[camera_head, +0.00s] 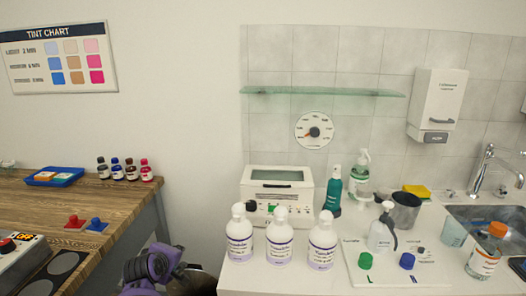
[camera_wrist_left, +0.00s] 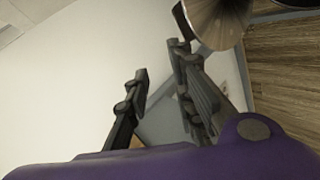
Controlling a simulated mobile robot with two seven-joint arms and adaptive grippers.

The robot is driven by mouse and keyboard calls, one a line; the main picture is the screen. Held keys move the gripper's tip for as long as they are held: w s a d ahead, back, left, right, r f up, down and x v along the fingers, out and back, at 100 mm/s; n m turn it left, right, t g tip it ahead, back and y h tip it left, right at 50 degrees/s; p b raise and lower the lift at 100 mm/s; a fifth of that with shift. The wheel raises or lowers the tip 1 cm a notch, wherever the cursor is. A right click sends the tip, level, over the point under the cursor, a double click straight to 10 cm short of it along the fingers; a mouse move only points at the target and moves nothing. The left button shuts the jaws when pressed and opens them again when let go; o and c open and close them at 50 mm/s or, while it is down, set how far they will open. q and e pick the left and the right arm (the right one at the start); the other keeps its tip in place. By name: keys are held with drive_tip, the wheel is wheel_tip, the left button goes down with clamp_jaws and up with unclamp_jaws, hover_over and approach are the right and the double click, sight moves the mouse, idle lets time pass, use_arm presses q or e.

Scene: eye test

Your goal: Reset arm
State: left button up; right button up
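My left gripper (camera_head: 178,263) is at the bottom of the head view, with its purple wrist low in the gap between the wooden bench and the white counter. In the left wrist view its two dark fingers (camera_wrist_left: 160,62) stand apart with nothing between them, so it is open and empty. It touches no object that I can see. My right gripper is not in view.
The wooden bench (camera_head: 112,210) at left holds small bottles, a blue tray (camera_head: 68,177) and red and blue pieces. The white counter (camera_head: 310,277) holds three white bottles (camera_head: 280,238), a boxy device (camera_head: 277,185), dispensers and a sink (camera_head: 480,215).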

use_arm(q)
drive_tip(key=s+d+f+m+p, duration=0.2)
drive_tip(key=s+m, duration=0.3)
drive_tip(key=s, duration=1.3)
drive_tip(key=s+d+f+m+g+p, duration=0.1)
drive_tip(key=s+d+m+p, duration=0.4)
drive_tip(key=s, duration=1.3)
drive_tip(key=s+d+f+m+p, duration=0.3)
drive_tip(key=s+f+m, duration=0.1)
drive_tip(key=s, duration=1.4)
drive_tip(key=shift+s+d+m+g+h+p, duration=0.25)
drive_tip(key=shift+s+m+g+h+p, duration=0.05)
drive_tip(key=shift+s+m+g+h, duration=0.1)
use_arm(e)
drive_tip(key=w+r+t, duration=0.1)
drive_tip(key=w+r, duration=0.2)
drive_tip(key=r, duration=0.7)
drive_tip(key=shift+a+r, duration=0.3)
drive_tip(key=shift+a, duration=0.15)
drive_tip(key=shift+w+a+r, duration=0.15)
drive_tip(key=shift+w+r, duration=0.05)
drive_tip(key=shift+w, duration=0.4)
